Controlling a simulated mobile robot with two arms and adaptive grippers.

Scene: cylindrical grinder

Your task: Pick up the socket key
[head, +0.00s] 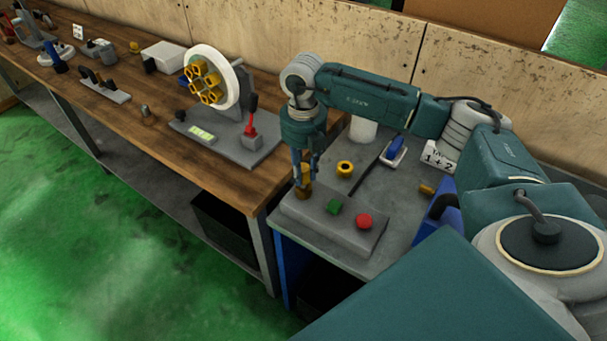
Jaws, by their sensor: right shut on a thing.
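My right gripper (304,175) points down over the near left part of the grey control box. It is shut on a small brass-coloured piece (304,190), which is partly hidden by the fingers and is at or just above the box top; I cannot tell whether they touch. I cannot tell for sure whether this piece is the socket key. A thin dark rod (368,172) lies on the grey table to the right of the gripper. A blue-handled tool (395,148) lies behind it on a pale holder. My left gripper is not in view.
The grey control box (325,228) carries a green button (334,207) and a red button (364,222). A yellow ring (345,168), a white cylinder (363,129) and a "1+2" sign (440,158) are nearby. A wheel fixture (213,82) stands on the wooden bench (150,133).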

